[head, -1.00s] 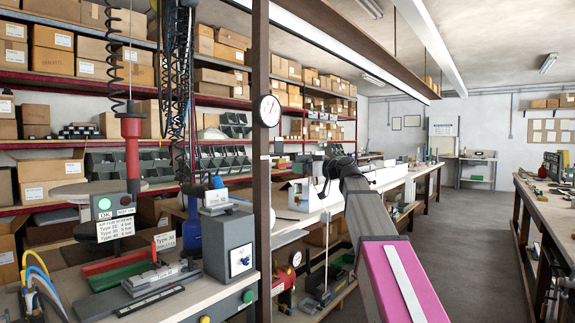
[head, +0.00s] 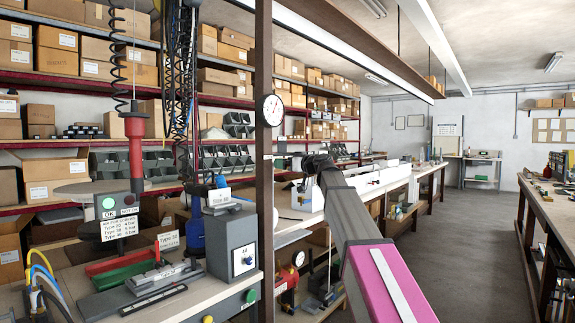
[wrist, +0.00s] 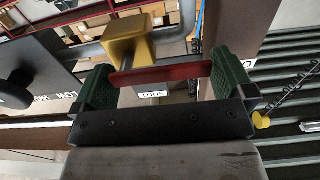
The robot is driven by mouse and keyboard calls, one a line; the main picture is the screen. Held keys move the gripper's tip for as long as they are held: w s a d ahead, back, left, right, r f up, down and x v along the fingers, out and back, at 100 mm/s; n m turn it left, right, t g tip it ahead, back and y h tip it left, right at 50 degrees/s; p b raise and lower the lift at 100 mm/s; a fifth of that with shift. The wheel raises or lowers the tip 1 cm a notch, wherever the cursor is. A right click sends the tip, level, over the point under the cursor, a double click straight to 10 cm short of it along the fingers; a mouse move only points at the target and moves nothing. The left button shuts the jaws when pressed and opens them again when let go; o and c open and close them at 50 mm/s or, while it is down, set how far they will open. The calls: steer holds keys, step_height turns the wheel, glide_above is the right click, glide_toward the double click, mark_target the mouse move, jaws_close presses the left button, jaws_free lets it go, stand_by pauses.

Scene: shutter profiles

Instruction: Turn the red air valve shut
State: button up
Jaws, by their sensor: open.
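The red valve handle (wrist: 160,75) shows in the wrist view as a flat bar lying crosswise. It is joined by a stem to a yellow valve body (wrist: 130,40) on a grey pipe. My gripper (wrist: 165,83) is open, with one green-padded finger at each end of the bar. The bar lies between the fingers; I cannot tell whether the pads touch it. A small white label (wrist: 153,94), seen upside down and seeming to read SHUT, is beyond the handle. In the head view I cannot make out the valve, and my arm's dark end hides what lies behind it.
In the head view, a brown post (head: 264,220) with a round gauge (head: 272,110) stands left of my arm. A workbench (head: 75,275) with fixtures is at the left, and another bench (head: 548,205) at the right. The floor aisle (head: 460,240) between is clear.

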steer(key=shift+c, duration=0.3)
steer(key=c, duration=0.9)
steer(key=shift+m, duration=0.3)
steer(key=m, duration=0.2)
steer(key=r+m, duration=0.1)
steer(key=shift+w+d+m, duration=0.1)
steer(key=shift+w+m, duration=0.15)
steer(key=shift+m, duration=0.05)
steer(key=m, duration=0.3)
steer(key=r+m, duration=0.1)
steer(key=shift+w+d+m, duration=0.3)
steer(key=shift+w, duration=0.05)
steer(key=m, duration=0.3)
steer(key=w+m, duration=0.1)
steer(key=shift+d+r, duration=0.2)
steer(key=shift+d, duration=0.15)
steer(key=shift+w+d+m, duration=0.15)
steer(key=shift+m, duration=0.7)
steer(key=shift+w+d+m, duration=0.1)
steer(key=shift+w+m, duration=0.05)
steer(key=shift+m, duration=0.65)
steer(key=shift+w+d+m, duration=0.15)
steer(key=shift+m, duration=0.7)
